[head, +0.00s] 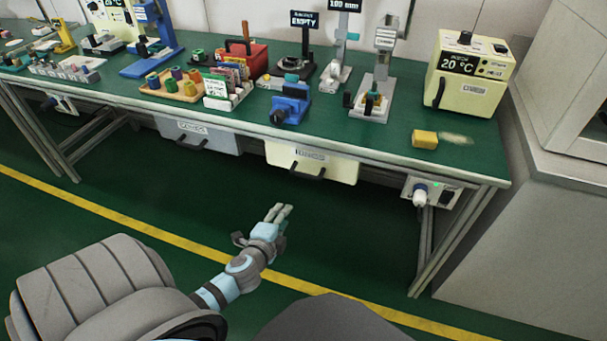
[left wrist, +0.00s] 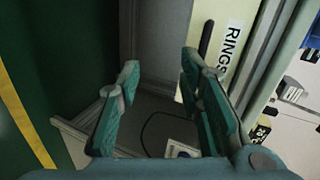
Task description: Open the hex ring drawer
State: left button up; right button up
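Two drawers hang under the green bench. The cream drawer (head: 342,169) has a dark bar handle (head: 308,173) and a label too small to read in the head view; its front looks shut. In the left wrist view a cream front (left wrist: 212,12) shows a label (left wrist: 231,44) with "RINGS" readable and a dark handle (left wrist: 205,40) beside it. My left gripper (head: 280,209) is below and slightly left of the cream drawer, apart from its handle. In the left wrist view the gripper (left wrist: 160,85) has its fingers spread, with nothing between them. My right gripper is not in view.
A grey drawer (head: 222,144) hangs left of the cream one. A socket box with a white plug (head: 420,196) is to its right, near the bench leg. The bench top (head: 330,128) holds tools, blocks and a yellow oven (head: 466,96). The floor below is clear.

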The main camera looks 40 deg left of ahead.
pick_arm(q)
jog(key=m+t, duration=0.2)
send_near(304, 177)
jog(key=b+x, duration=0.3)
jog(key=x, duration=0.7)
jog(key=shift+w+a+f, duration=0.1)
jog(key=shift+w, duration=0.2)
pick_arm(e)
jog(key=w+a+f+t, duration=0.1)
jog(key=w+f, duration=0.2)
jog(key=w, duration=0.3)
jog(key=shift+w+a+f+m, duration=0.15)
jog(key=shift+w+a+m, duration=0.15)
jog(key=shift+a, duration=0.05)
pick_arm(q)
jog(key=shift+c, duration=0.3)
grip_shut()
